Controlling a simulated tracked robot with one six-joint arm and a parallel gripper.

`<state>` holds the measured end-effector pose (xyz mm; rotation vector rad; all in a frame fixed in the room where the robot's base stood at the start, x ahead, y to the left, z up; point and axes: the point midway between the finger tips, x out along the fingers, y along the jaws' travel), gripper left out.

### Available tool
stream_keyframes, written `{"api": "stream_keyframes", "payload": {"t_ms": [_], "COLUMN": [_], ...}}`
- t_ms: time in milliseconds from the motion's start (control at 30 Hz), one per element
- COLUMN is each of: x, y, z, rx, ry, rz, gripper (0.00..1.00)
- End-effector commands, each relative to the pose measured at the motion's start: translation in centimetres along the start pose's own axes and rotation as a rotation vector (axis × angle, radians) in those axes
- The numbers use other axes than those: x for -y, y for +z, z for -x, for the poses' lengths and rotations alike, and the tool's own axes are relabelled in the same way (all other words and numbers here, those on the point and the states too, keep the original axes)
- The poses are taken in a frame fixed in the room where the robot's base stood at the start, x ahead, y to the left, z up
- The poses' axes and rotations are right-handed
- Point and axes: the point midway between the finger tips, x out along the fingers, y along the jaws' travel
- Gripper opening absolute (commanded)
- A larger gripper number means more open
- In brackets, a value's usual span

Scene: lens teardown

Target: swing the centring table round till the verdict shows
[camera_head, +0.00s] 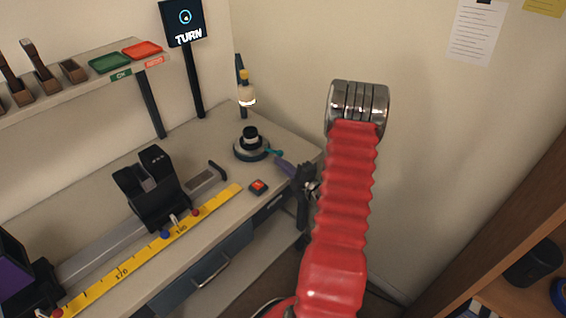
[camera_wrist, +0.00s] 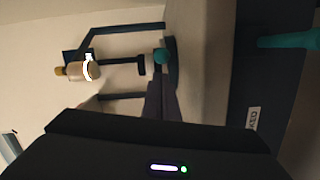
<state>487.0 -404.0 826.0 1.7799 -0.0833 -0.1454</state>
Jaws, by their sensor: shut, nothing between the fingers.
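The centring table (camera_head: 239,153) is a low round grey turntable near the bench's back right corner, with a black and pale cylindrical piece (camera_head: 250,137) standing on it. A teal handle (camera_head: 276,153) sticks out from its right side; its round end (camera_wrist: 160,57) shows in the wrist view. My gripper (camera_head: 281,163) is shut and empty, its fingertips right by the handle. I cannot tell whether they touch it. The wrist view also shows the gripper's narrow fingers (camera_wrist: 155,98) pointing at the handle. The screen (camera_head: 183,22) reads "TURN" under a ring mark.
A red-topped button box (camera_head: 259,187) sits near the front edge. A yellow ruler (camera_head: 148,251) and a black clamp (camera_head: 152,190) lie left. Green (camera_head: 109,62) and red (camera_head: 142,50) trays sit on the shelf.

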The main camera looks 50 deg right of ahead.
Motion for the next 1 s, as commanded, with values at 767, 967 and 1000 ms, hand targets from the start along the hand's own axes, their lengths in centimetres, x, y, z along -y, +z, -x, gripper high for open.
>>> {"api": "stream_keyframes", "payload": {"t_ms": [767, 967, 1000], "x": [-0.5, -0.6, -0.6], "y": [-0.1, 0.4, 0.5], "z": [7.7, 9.7, 9.9], "rx": [0.002, 0.0, 0.0], "ry": [0.001, 0.0, 0.0], "rz": [0.001, 0.001, 0.001], "gripper": [0.0, 0.0, 0.0]}}
